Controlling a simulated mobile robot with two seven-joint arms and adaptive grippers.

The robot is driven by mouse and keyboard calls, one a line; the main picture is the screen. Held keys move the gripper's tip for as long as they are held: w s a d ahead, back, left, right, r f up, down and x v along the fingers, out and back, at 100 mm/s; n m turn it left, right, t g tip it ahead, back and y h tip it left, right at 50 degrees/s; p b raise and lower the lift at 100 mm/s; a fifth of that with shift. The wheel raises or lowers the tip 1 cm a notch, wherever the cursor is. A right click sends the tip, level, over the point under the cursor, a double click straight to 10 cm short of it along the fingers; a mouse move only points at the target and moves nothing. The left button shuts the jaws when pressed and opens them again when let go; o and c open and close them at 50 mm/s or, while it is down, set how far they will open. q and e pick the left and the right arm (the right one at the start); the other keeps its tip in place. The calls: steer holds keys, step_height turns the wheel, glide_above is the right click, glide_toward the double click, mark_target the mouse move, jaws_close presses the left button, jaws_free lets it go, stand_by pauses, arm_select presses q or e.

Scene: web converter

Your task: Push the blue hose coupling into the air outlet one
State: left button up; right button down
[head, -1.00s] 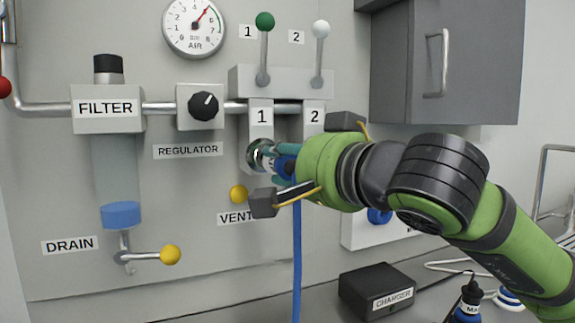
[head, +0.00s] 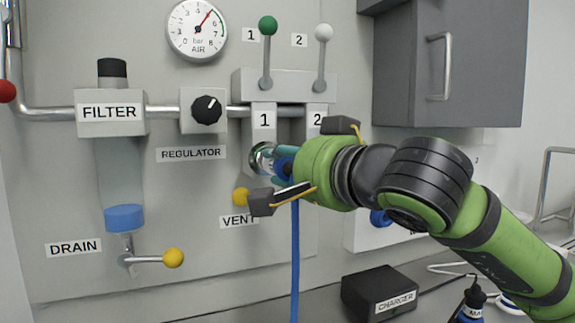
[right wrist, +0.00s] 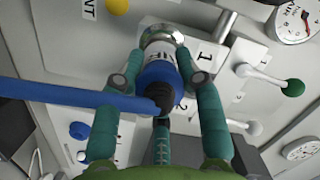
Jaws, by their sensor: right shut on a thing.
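The blue hose coupling (right wrist: 158,82) has a white lettered band and a blue hose. My right gripper (right wrist: 157,65) is shut on it, with green fingers on both sides. The coupling's front end meets the chrome ring of air outlet one (right wrist: 163,34); I cannot tell how deep it sits. In the head view, outlet one (head: 261,157) lies under the "1" label, and the coupling (head: 285,165) is mostly hidden by my right gripper (head: 273,161). Outlet two is hidden behind the gripper. My left gripper is not in view.
Levers, green (head: 266,50) and white (head: 321,55), stand above the outlets. The yellow vent knob (head: 240,196) is close below left of outlet one. The blue hose (head: 295,260) hangs down. A charger box (head: 375,287) sits on the bench; a grey cabinet (head: 450,60) is upper right.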

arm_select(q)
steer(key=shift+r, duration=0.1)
arm_select(e)
steer(key=shift+w+a, duration=0.2)
steer(key=shift+w, duration=0.2)
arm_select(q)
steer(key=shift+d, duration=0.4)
arm_select(e)
steer(key=shift+w+a, duration=0.1)
steer(key=shift+w, duration=0.2)
steer(key=shift+w, duration=0.2)
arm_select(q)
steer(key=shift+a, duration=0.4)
arm_select(e)
steer(key=shift+a, duration=0.1)
steer(key=c, duration=0.7)
jaws_free()
steer(key=shift+w, duration=0.15)
